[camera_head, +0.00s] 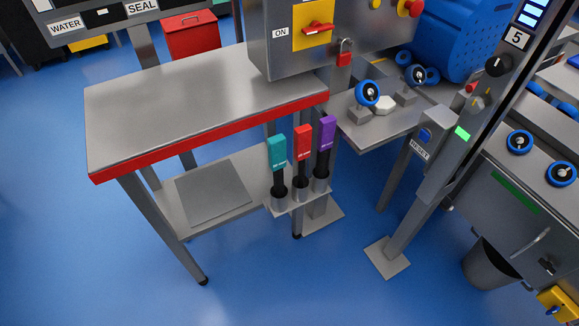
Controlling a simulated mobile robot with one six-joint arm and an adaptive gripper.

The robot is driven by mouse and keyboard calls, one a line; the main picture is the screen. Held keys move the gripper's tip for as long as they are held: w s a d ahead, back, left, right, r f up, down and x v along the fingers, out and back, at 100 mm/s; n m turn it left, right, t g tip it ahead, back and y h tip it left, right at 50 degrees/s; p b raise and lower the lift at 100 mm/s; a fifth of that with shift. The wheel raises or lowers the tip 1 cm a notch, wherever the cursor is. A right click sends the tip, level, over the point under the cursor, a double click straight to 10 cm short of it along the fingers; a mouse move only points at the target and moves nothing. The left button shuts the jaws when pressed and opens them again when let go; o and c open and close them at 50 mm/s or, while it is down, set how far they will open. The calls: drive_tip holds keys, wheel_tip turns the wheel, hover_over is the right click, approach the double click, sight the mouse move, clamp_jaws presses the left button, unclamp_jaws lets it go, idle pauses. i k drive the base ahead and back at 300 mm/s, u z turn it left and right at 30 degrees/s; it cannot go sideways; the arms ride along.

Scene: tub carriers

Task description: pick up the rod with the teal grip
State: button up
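The rod with the teal grip (278,153) stands upright in a holder (300,198) below the right end of a steel table. Its teal grip is at the top, with a black shaft under it going down into a black socket. It is the leftmost of three similar rods. The rod with the red grip (303,143) stands just to its right, and the rod with the purple grip (326,133) is rightmost. The lower ends of the rods are hidden in the sockets. My gripper is not in view.
The steel table (190,100) with a red front edge stands left of and above the rods. A control box (285,50) with a padlock and a post (425,190) stand to the right. The blue floor (330,285) in front is clear.

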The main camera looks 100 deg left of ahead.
sight(276, 144)
drive_tip(key=k, duration=2.35)
drive_tip(key=u, duration=1.1)
drive_tip(key=i, duration=0.3)
drive_tip(key=u, duration=0.15)
